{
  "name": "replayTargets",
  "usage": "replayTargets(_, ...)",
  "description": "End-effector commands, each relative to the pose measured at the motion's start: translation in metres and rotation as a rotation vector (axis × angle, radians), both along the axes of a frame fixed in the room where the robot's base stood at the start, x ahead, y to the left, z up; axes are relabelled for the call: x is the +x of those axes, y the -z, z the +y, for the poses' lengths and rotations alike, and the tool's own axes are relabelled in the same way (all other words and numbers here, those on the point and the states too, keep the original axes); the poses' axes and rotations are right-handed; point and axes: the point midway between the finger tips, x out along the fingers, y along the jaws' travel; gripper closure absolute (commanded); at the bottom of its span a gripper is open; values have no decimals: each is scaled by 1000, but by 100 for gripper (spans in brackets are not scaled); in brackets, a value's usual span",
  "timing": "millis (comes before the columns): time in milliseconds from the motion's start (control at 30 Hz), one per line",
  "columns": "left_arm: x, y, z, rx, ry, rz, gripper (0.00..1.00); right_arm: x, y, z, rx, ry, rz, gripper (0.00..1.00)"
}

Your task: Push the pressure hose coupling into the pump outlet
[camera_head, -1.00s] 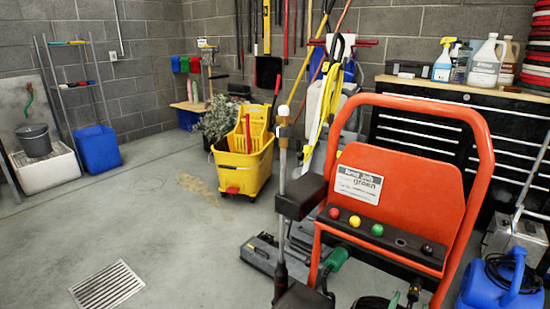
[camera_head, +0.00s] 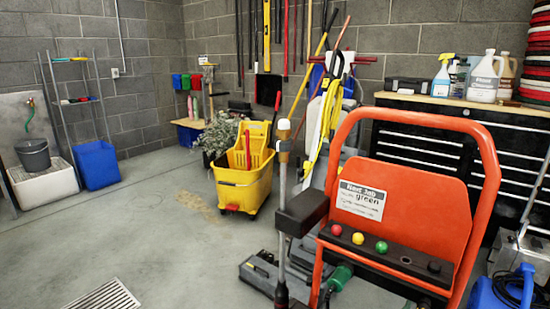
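An orange pressure washer frame (camera_head: 400,200) stands close in front at the right, with a "Next Job green" label. Its black holder strip (camera_head: 385,253) carries red (camera_head: 336,230), yellow (camera_head: 358,238), green (camera_head: 382,247) and black (camera_head: 434,267) round pieces. A lance (camera_head: 283,175) stands upright at the frame's left, beside a black bracket (camera_head: 302,212). A dark green cylindrical part (camera_head: 341,276) shows low behind the frame's left leg; I cannot tell whether it is the coupling. The pump outlet is not identifiable; the machine's lower part is cut off. Neither gripper is in view.
A yellow mop bucket (camera_head: 244,185) stands behind the lance. A grey floor machine (camera_head: 262,275) lies near the orange frame. A blue container (camera_head: 500,292) is at the bottom right. A black tool chest (camera_head: 420,140) stands behind. The floor at left is clear around a drain grate (camera_head: 105,298).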

Motion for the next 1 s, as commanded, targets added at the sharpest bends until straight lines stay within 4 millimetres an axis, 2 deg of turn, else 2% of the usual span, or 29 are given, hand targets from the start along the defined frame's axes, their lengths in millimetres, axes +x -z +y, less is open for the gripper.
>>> replayTargets(900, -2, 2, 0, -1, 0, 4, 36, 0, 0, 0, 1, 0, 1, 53)
replayTargets(933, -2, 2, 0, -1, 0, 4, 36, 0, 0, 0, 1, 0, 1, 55)
replayTargets(1000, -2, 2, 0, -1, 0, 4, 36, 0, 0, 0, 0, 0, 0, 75)
